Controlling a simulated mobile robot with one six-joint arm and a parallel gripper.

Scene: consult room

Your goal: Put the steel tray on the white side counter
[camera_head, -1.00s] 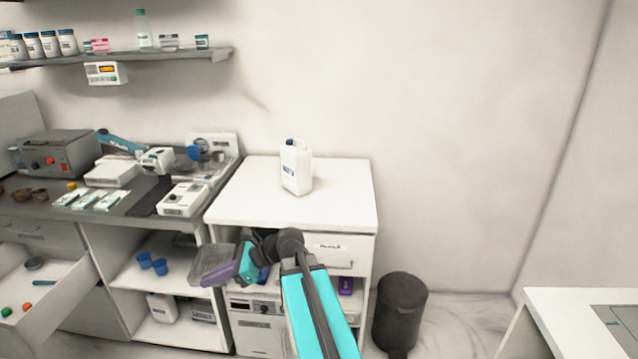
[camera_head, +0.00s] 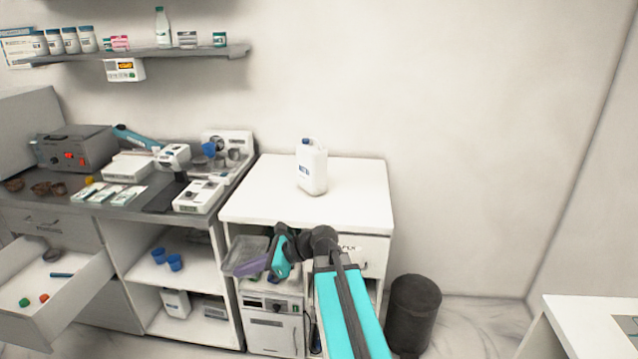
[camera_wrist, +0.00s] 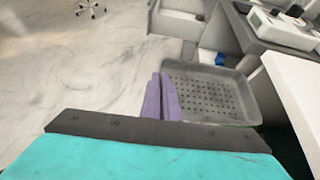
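The steel tray (camera_head: 244,254) is a grey, shallow tray with a perforated floor, empty as far as I can see. It also shows in the wrist view (camera_wrist: 207,97). My gripper (camera_head: 257,267) has purple fingers, closed together on the tray's near rim in the wrist view (camera_wrist: 160,98). The tray is held in the air in front of the counter's left front corner, lower than its top in the picture. The white side counter (camera_head: 260,199) has a mostly bare top. My arm covers part of its front.
A white jug (camera_head: 311,167) stands at the back middle of the counter top, with free room around it. A grey bench (camera_head: 139,206) with devices adjoins at left, an open drawer (camera_head: 82,291) below it. A dark bin (camera_head: 413,311) stands at right.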

